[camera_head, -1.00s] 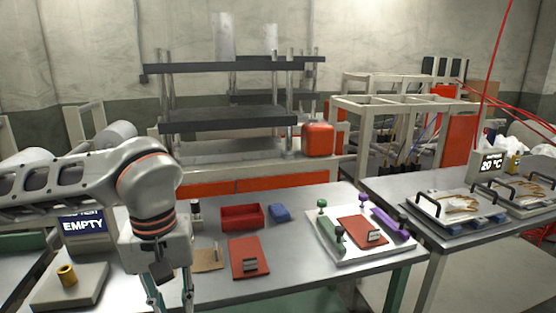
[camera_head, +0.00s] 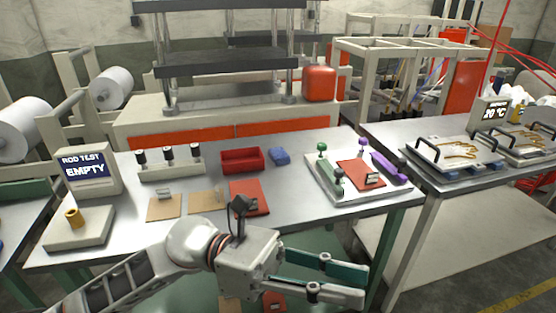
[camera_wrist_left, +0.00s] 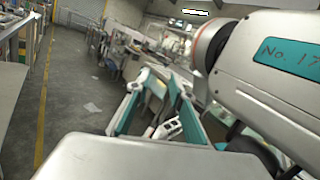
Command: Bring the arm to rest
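My left gripper (camera_head: 362,284) is in front of the table's near edge, below the height of the tabletop in the picture, pointing right. Its two fingers are apart with nothing between them. In the left wrist view the fingers (camera_wrist_left: 160,95) also stand apart and empty, with floor and furniture blurred behind. My left arm (camera_head: 190,243) comes in from the lower left, bent at the wrist. My right gripper does not show in the head view.
A second table (camera_head: 450,178) stands right. Open floor (camera_head: 440,270) lies lower right.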

